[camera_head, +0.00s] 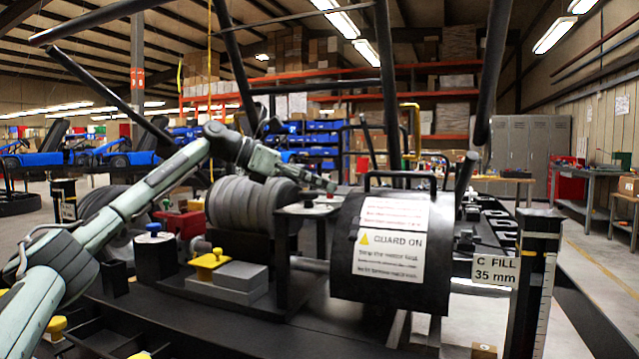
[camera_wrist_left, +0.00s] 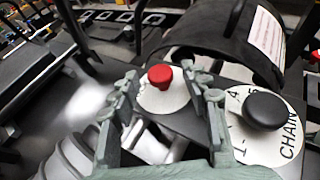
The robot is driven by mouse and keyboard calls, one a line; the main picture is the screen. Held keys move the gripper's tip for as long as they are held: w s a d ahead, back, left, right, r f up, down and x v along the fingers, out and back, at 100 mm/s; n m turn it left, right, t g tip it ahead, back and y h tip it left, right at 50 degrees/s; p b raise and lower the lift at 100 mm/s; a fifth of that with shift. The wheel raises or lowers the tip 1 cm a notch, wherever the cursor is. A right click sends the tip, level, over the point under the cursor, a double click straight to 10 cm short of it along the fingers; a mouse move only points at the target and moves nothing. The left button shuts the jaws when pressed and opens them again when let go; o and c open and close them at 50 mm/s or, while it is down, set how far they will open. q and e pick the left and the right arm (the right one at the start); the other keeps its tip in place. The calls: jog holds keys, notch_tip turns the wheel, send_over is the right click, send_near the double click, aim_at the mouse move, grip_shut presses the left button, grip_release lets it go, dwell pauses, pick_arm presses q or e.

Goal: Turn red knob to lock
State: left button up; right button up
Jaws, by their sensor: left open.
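The red knob (camera_wrist_left: 160,76) sits on a round white plate (camera_wrist_left: 163,98) on a dark panel. In the head view the red knob (camera_head: 308,197) is small and shows just below my left gripper. My left gripper (camera_head: 330,186) reaches in from the left, over the stand beside the black guard. In the left wrist view its open fingers (camera_wrist_left: 159,72) stand on either side of the red knob, with a gap to it; I cannot tell whether they are down at its height. Lock markings on the plate are not readable. My right gripper is not in view.
A black knob (camera_wrist_left: 264,110) on a white CHAIN dial stands close to the right finger. A black curved guard (camera_head: 345,255) with a GUARD ON label lies beside the panel. Black frame bars cross above.

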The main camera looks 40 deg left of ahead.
pick_arm(q)
grip_shut()
dwell(0.3)
